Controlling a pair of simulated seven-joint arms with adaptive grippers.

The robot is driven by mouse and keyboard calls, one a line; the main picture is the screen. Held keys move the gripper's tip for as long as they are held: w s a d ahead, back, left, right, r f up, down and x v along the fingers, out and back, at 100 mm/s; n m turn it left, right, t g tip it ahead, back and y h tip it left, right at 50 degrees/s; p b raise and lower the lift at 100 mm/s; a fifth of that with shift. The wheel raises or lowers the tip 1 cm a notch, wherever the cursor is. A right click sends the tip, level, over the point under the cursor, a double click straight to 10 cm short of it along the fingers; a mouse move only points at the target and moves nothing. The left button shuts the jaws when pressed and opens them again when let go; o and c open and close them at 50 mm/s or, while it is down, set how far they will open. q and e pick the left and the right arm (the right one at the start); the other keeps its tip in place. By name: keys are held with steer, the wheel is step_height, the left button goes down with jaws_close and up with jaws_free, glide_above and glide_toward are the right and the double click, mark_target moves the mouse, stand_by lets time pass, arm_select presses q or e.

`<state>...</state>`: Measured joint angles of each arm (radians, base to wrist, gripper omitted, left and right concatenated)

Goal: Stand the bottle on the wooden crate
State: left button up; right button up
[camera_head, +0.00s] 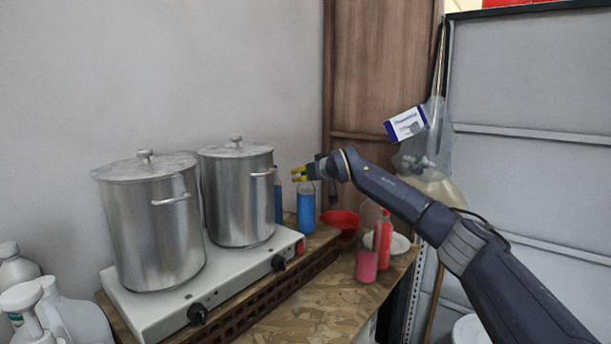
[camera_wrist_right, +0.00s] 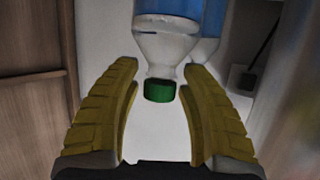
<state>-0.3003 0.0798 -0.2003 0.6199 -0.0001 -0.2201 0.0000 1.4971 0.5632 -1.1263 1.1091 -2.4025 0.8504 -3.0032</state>
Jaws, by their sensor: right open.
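A clear bottle of blue liquid (camera_head: 306,210) stands upright behind the hotplate's right end. Its neck and cap are hidden by my right gripper (camera_head: 300,174) in the head view. In the right wrist view, a bottle of blue liquid with a green cap (camera_wrist_right: 160,90) shows its cap between the two yellow fingers of my right gripper (camera_wrist_right: 160,80). The fingers are open, with a gap on each side of the cap. I cannot clearly make out a wooden crate; a brown perforated strip (camera_head: 262,306) runs along the hotplate's front. My left gripper is out of view.
A second blue bottle (camera_head: 278,198) stands close behind. Two steel pots (camera_head: 240,200) stand on the white hotplate (camera_head: 165,313). The board's front (camera_head: 320,310) is clear.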

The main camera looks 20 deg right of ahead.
steer(key=shift+r, duration=0.15)
steer(key=shift+s+r, duration=0.1)
steer(key=shift+s, duration=0.15)
steer(key=v, duration=1.1)
steer(key=shift+s, duration=0.2)
steer(key=shift+d+r, duration=0.1)
